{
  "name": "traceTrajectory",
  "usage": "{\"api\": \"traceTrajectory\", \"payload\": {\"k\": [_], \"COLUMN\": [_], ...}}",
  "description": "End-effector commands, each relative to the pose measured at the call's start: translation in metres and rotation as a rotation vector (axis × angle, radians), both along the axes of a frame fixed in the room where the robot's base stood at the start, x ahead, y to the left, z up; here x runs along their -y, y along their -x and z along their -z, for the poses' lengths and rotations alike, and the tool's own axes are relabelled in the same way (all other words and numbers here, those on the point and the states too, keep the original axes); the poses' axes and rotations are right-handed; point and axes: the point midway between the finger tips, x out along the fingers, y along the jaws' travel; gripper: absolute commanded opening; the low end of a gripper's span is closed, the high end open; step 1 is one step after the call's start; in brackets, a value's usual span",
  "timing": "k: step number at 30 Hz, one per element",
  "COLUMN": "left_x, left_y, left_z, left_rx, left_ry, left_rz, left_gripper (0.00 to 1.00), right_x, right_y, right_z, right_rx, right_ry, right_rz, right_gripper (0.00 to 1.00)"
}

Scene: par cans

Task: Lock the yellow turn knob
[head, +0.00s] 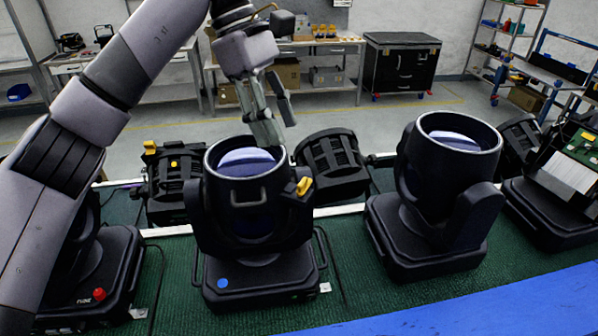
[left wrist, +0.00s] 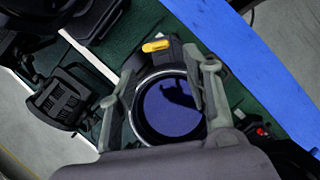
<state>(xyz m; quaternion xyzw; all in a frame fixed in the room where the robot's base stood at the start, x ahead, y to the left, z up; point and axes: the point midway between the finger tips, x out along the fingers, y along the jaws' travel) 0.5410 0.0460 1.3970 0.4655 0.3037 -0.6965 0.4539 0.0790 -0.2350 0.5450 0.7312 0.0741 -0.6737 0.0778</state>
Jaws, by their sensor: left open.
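The yellow turn knob (head: 304,185) is on the upper right side of the black par can (head: 245,225) with a blue dot on its base. It also shows in the left wrist view (left wrist: 157,46), beyond the round lens. My left gripper (head: 277,130) is open and empty, above and behind the lens rim, apart from the knob. In the left wrist view my left gripper's fingers (left wrist: 160,68) spread on both sides of the lens, with the knob past their tips. My right gripper is not in view.
A second par can (head: 440,190) stands to the right, with an opened unit (head: 570,175) beyond it. Smaller black lamps (head: 332,165) lie behind. Another black fixture with a red knob (head: 99,294) stands at left. The green mat (head: 355,305) is clear in front.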

Motion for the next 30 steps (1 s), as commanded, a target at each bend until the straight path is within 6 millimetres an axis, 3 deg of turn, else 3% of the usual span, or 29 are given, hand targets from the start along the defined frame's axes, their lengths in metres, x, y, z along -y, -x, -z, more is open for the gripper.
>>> {"api": "traceTrajectory", "payload": {"k": [9,15,27,30], "left_x": [0.023,0.032,0.035,0.035], "left_y": [0.011,0.014,0.016,0.015], "left_z": [0.057,0.082,0.092,0.092], "left_rx": [-0.002,0.0,0.001,0.001], "left_ry": [0.0,0.0,0.001,0.001], "left_rz": [0.0,-0.001,-0.002,-0.002], "left_gripper": [0.45,0.45,0.45,0.4], "right_x": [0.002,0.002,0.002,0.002], "right_y": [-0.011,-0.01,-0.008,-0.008], "right_z": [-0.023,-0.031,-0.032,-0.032], "right_rx": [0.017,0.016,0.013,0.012], "right_ry": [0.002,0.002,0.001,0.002], "right_rz": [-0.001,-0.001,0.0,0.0], "right_gripper": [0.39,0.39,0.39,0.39]}}
